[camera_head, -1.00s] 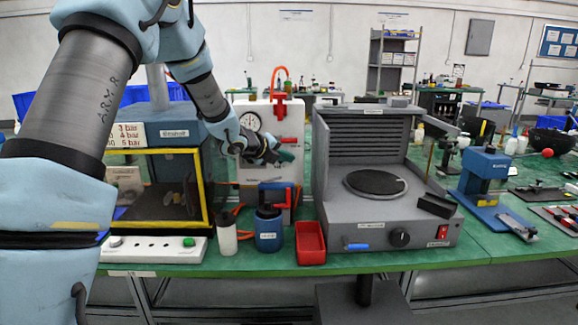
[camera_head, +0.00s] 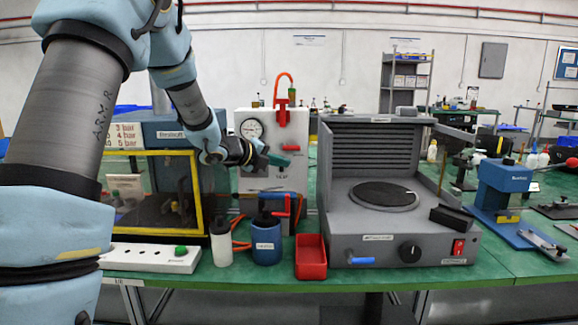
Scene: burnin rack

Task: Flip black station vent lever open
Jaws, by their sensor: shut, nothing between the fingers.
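My gripper (camera_head: 284,160) has teal fingertips that are shut and empty. It is in front of a white panel (camera_head: 278,178) with a round gauge (camera_head: 252,129), a little below a small red lever (camera_head: 290,148); I cannot tell whether they touch. To the right stands a dark grey station (camera_head: 335,215) with louvres and a round black plate (camera_head: 385,195). Its front face carries a blue lever (camera_head: 361,261) lying sideways at the lower left, a black knob (camera_head: 409,251) and a red switch (camera_head: 458,247). My gripper is up and left of that blue lever. The small labels are unreadable.
In front of the panel stand a white bottle (camera_head: 221,243), a blue jar (camera_head: 266,240) and a red bin (camera_head: 310,257). A yellow-framed case (camera_head: 203,195) is at left, with a white strip (camera_head: 150,257) before it. A blue press (camera_head: 500,185) is at right.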

